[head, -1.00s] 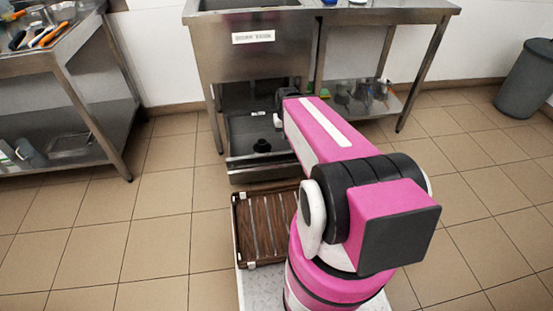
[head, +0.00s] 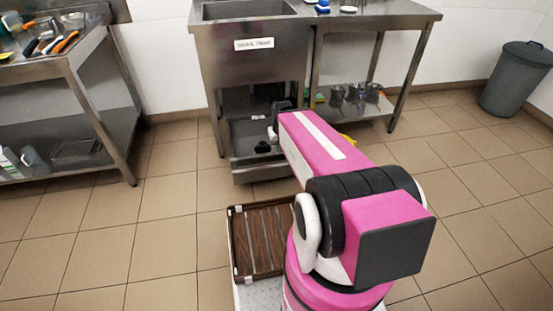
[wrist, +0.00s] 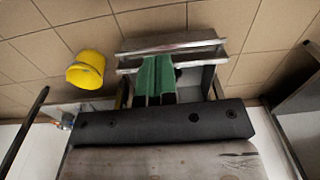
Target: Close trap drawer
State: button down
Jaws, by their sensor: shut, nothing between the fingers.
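The trap drawer (head: 262,171) is a grey metal drawer low under the sink table, still pulled out toward me in the head view. A small black round part (head: 262,148) is inside it. In the wrist view the drawer front (wrist: 190,42) is a metal strip beyond my fingers. My gripper (wrist: 155,72) shows there with green fingers together and nothing between them. The fingers overlap the drawer's inside in the picture; I cannot tell whether they touch the drawer. In the head view my pink arm hides the fingers and part of the drawer's right side.
The sink table (head: 250,60) stands behind the drawer, with legs on both sides. A brown slatted crate (head: 262,240) is in front of me. A bin (head: 517,78) is far right. Open tiled floor lies left and right.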

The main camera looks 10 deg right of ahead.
jog(key=w+d+f+n+t+y, duration=0.2)
jog(key=w+d+f+n+t, duration=0.15)
jog(key=w+f+n, duration=0.4)
jog(key=w+d+f+n+t+y, duration=0.2)
jog(key=w+d+f+n, duration=0.25)
jog(key=f+n, duration=0.5)
jog(key=w+a+f, duration=0.4)
jog(key=w+f, duration=0.4)
jog(key=w, duration=0.1)
jog(key=shift+a+f+m, duration=0.15)
jog(key=shift+m, duration=0.25)
jog(key=shift+w, duration=0.1)
jog(key=w, duration=3.2)
jog(key=shift+w, duration=0.3)
